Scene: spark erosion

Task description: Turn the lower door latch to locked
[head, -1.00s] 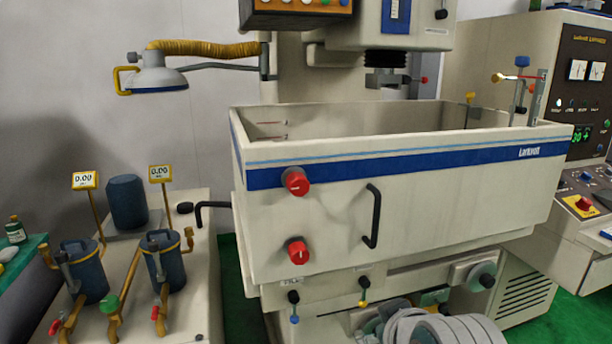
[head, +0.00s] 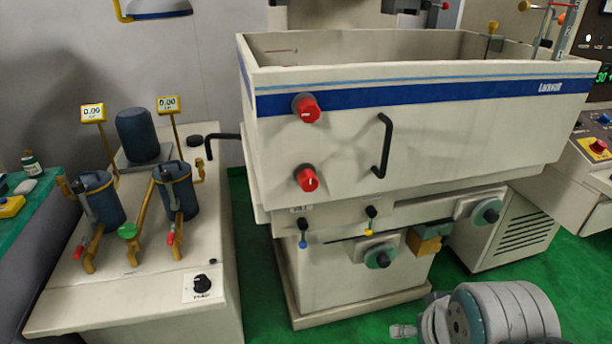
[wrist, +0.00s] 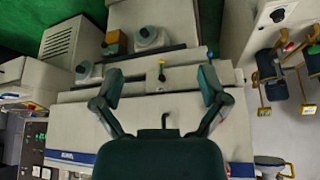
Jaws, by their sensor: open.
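The lower door latch (head: 307,179) is a red knob on a dark base at the left of the tank's front door (head: 345,150). Its white pointer mark is too small to read surely. A matching upper latch (head: 306,108) sits above it. A black bar handle (head: 383,146) is to their right. In the wrist view the machine appears upside down. My gripper (wrist: 160,86) is open there, its two dark green fingers spread wide with nothing between them. It is apart from the latch.
Small levers (head: 371,212) and handwheels (head: 378,256) stick out below the tank. A pump unit with blue canisters (head: 177,190) and yellow pipes stands at the left. A control console (head: 598,150) is at the right. Green floor is clear in front of the machine.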

